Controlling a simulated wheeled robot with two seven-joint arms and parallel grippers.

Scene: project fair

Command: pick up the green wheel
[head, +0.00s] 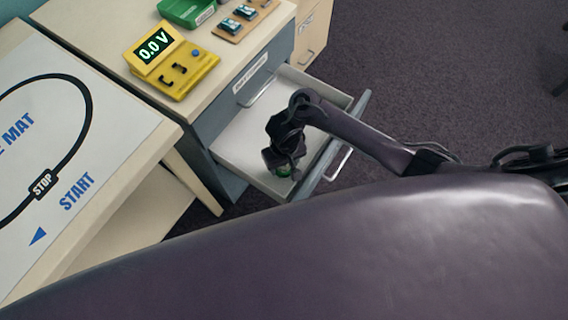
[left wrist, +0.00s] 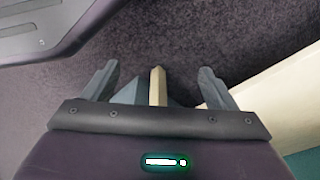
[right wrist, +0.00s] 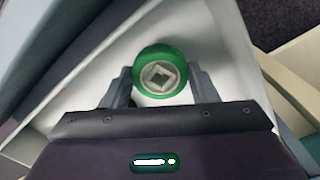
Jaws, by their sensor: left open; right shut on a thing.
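The green wheel (right wrist: 179,60) has a round green rim and a pale hub with a square centre. In the right wrist view it sits between the fingers of my right gripper (right wrist: 158,88), which is shut on it. I cannot tell whether the wheel touches the drawer floor. My left gripper (left wrist: 158,85) is open and empty in its wrist view, above the dark carpet.
The drawer's front panel (head: 335,150) and side walls surround my right gripper. On the cabinet top stand a yellow meter (head: 180,72) reading 0.0 V, a green box (head: 187,10) and a board with small parts (head: 236,24). A table with a printed mat (head: 100,125) is at left.

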